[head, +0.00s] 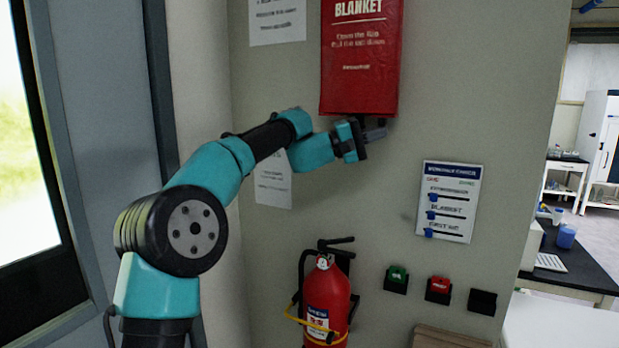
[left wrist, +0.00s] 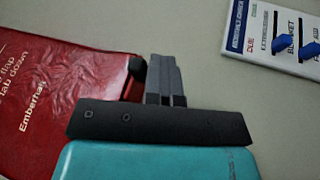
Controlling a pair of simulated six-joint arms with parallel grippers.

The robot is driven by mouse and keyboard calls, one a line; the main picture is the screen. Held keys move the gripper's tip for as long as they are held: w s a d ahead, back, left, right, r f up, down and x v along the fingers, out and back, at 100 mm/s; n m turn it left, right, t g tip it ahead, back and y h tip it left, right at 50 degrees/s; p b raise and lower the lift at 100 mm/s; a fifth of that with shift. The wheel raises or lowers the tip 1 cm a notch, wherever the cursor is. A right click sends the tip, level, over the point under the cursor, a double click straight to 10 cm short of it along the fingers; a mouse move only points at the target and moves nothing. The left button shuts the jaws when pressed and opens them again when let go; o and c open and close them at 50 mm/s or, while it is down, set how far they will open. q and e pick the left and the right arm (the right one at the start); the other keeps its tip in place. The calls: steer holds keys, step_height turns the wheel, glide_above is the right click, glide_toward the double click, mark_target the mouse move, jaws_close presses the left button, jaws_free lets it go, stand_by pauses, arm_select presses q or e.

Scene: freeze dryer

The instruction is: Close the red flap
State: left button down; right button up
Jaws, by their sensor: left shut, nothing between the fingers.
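The red blanket pouch (head: 361,60) hangs on the wall at the top of the head view, with white print on its front. I cannot make out a separate flap edge or tell whether it is open. Dark tabs show under its lower edge. My left gripper (head: 378,133) is shut and empty just below the pouch's lower right corner, its fingers pointing right. In the left wrist view, the pouch (left wrist: 60,90) fills the left side, and the shut fingers (left wrist: 165,78) are beside its edge, near a small dark knob (left wrist: 137,66). I cannot tell whether they touch. My right gripper is out of view.
A board with blue sliders (head: 448,202) is on the wall to the right. Below are a red fire extinguisher (head: 328,300), a green button (head: 397,276) and a red button (head: 439,285). Paper notices hang at left. Wall between pouch and board is bare.

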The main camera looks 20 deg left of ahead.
arm_select(q)
steer(key=s+a+f, duration=0.3)
steer(key=a+f, duration=0.4)
steer(key=a, duration=0.1)
steer(key=shift+s+a+f, duration=0.3)
steer(key=shift+s+f, duration=0.05)
steer(key=shift+f, duration=0.05)
